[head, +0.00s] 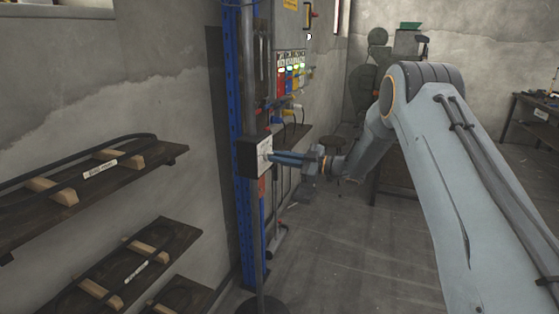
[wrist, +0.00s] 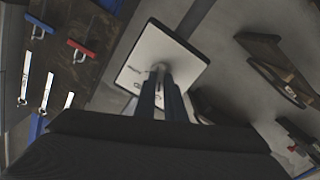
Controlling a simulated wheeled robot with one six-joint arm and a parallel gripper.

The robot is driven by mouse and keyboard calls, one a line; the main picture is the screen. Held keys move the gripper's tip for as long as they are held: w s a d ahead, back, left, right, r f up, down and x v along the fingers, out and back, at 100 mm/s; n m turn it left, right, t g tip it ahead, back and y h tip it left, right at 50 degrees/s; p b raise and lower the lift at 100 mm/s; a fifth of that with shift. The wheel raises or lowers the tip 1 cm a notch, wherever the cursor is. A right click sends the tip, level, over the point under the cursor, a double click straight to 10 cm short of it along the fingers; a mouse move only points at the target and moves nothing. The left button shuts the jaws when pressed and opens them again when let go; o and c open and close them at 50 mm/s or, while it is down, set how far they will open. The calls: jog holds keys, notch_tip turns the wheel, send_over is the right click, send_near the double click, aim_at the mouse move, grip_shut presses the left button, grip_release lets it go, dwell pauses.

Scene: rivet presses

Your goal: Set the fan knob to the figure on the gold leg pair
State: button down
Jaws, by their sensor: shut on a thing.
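The fan knob (wrist: 158,67) is on a box with a white face (wrist: 185,60), with small dark marks that I cannot read. In the head view the box (head: 251,157) is dark-sided and mounted on a post. My gripper (head: 271,156) reaches it from the right, with its fingertips at the white face. In the wrist view my gripper (wrist: 161,75) is shut on the knob, and its fingers hide most of it and part of the dial. I cannot make out a gold leg pair or its figure.
A blue upright (head: 236,110) stands behind the box. A panel with coloured labels (head: 291,72) hangs behind it. A workbench (head: 535,120) stands at the far right. The floor between is open.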

jog(key=shift+f+m, duration=0.15)
jog(key=shift+m, duration=0.15)
jog(key=c, duration=1.8)
grip_release()
jog(key=shift+c, duration=0.2)
jog(key=b+v, duration=0.2)
jog(key=v, duration=0.6)
